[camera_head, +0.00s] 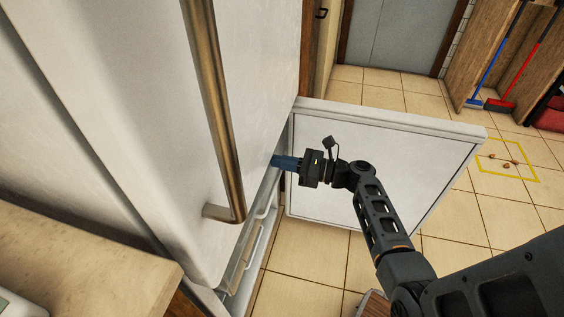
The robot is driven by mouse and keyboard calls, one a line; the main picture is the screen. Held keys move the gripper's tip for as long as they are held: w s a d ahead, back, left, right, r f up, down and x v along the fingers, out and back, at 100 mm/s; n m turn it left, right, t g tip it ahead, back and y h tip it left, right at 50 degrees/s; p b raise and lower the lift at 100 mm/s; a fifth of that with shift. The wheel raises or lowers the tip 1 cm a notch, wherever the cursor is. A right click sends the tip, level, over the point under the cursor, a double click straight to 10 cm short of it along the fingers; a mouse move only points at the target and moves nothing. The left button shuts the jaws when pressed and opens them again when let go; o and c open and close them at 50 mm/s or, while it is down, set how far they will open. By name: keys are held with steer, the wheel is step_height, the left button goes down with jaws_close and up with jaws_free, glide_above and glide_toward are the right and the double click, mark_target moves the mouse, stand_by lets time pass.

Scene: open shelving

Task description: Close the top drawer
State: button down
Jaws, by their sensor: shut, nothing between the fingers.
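A white fridge-freezer stands at the left, and its lower door (385,165) is swung wide open. Pale drawer fronts (250,250) show as a narrow strip in the lower compartment, below the upper door (130,100). The top drawer cannot be told apart clearly; the upper door and my gripper hide much of that area. My gripper (274,161) is shut and empty, its blue fingers pointing left at the compartment opening, close to the upper door's lower edge. I cannot tell whether the fingertips touch a drawer front.
A long metal handle (218,110) stands out from the upper door. The open lower door lies behind my wrist. A pale countertop (90,265) is at the lower left. Tiled floor (445,250) is open at the right, with brooms (500,104) by a wooden shelf farther back.

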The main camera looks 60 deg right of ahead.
steer(key=x, duration=0.9)
